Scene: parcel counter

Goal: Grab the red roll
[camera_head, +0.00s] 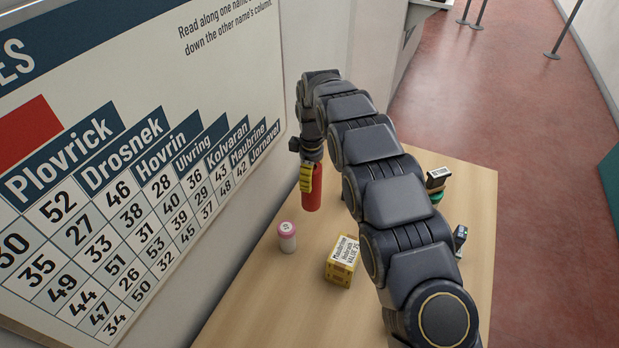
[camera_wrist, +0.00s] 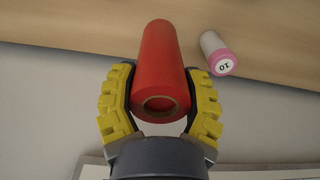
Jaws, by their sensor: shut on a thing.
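The red roll (camera_head: 312,188) is a plain red cylinder, held upright at the far left part of the counter in the head view. My gripper (camera_head: 306,178) is shut on it, with yellow finger pads showing. In the wrist view the red roll (camera_wrist: 163,65) lies between the two yellow-padded fingers of my gripper (camera_wrist: 160,100), its ring-shaped end facing the camera. I cannot tell from these frames whether its lower end touches the counter.
A white-and-pink roll (camera_head: 287,238) stands nearby; it also shows in the wrist view (camera_wrist: 217,53). A yellow labelled box (camera_head: 342,262) sits on the wooden counter (camera_head: 250,310). Small dark items (camera_head: 438,178) are right of my arm. A wall chart (camera_head: 140,150) is close on the left.

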